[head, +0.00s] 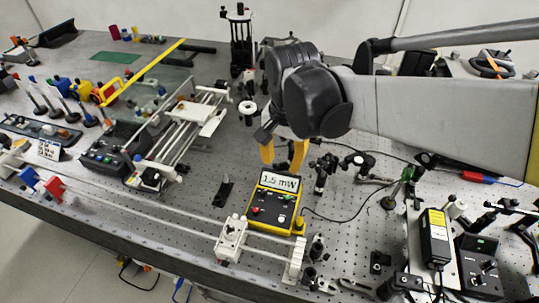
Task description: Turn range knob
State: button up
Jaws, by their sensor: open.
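A yellow and dark handheld meter (272,204) lies on the optical bench in the middle of the head view. Its lit display (280,182) reads about "1.5 mW". Small coloured controls sit on its face below the display. They are too small for me to tell which one is the range knob. My gripper (283,157) points down with its two yellow fingers apart, just behind the meter's display end. Nothing shows between the fingers. I cannot tell how high the fingertips are above the bench.
Optical posts (323,172) and a thin black cable stand right of the meter. A white rail assembly (232,238) lies in front. A black clip-like part (223,190) lies to the left. A second yellow and black device (434,238) stands at the right.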

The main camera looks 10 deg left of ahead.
send_over(263, 191)
notch_tip(263, 191, down, 2)
jog(key=shift+m+g, duration=0.3)
jog(key=shift+g, duration=0.1)
notch_tip(263, 191, down, 11)
jog(key=b, duration=0.3)
jog(key=shift+b, duration=0.4)
grip_shut()
